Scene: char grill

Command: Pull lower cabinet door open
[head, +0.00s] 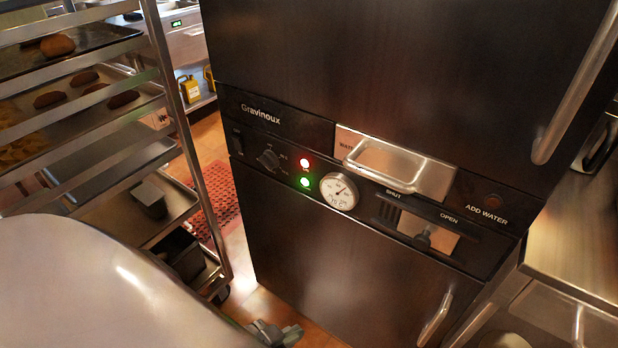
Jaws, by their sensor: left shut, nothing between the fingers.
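The lower cabinet door (325,272) is a dark brown panel under the control strip and looks closed. Its silver vertical handle (436,318) is at the lower right, partly cut off by the bottom edge. My left gripper (286,335) is at the bottom edge, in front of the lower door and left of the handle, apart from it. It is shut and empty, and only part of it shows. My right gripper is not in view.
The control panel (288,150) has lights, a gauge (339,191) and a silver drawer handle (400,165). The upper door (400,70) looks closed. A tray rack (180,120) stands at the left. A steel counter (575,240) stands close on the right.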

